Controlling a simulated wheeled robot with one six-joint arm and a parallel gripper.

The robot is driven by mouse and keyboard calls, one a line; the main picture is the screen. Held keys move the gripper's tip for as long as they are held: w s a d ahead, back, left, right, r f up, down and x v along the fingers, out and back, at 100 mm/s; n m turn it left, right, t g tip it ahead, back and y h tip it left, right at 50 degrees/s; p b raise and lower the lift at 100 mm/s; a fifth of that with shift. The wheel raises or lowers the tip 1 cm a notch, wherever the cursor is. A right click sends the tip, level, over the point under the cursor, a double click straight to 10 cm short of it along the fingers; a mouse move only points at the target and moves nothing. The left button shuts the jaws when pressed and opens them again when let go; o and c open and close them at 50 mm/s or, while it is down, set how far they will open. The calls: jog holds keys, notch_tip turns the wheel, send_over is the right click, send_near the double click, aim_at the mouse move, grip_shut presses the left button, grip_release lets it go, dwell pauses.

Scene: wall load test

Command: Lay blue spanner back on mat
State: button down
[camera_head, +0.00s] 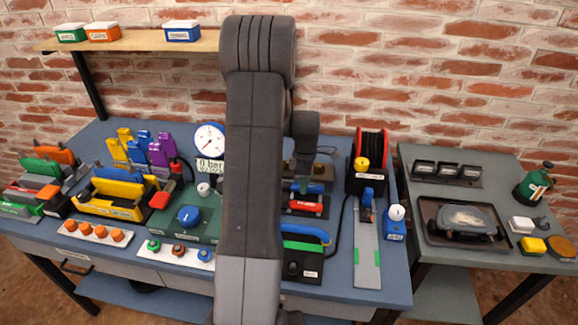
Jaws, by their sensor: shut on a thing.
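My arm rises through the middle of the view and bends over at the top. Its far end comes down behind the big link to my gripper (304,178), small and partly hidden above the middle of the blue bench. The gripper is shut. A small blue piece (316,188) shows right at its fingertips, seemingly the blue spanner, but its shape is too small to make out. It is just above or against a dark tray with a red piece (303,205). I cannot tell which surface is the mat.
Left of my arm stand a yellow tool holder (115,200), a green box with a blue knob (190,217) and a round gauge (210,138). Right are a cable reel (369,150) and a grey strip (367,250). A grey side table (420,160) stands further right.

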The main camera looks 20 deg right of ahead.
jog(key=shift+f+b, duration=0.7)
jog(key=shift+f, duration=0.35)
jog(key=c, duration=1.1)
grip_release()
jog(key=shift+o, duration=0.4)
jog(key=shift+o, duration=1.1)
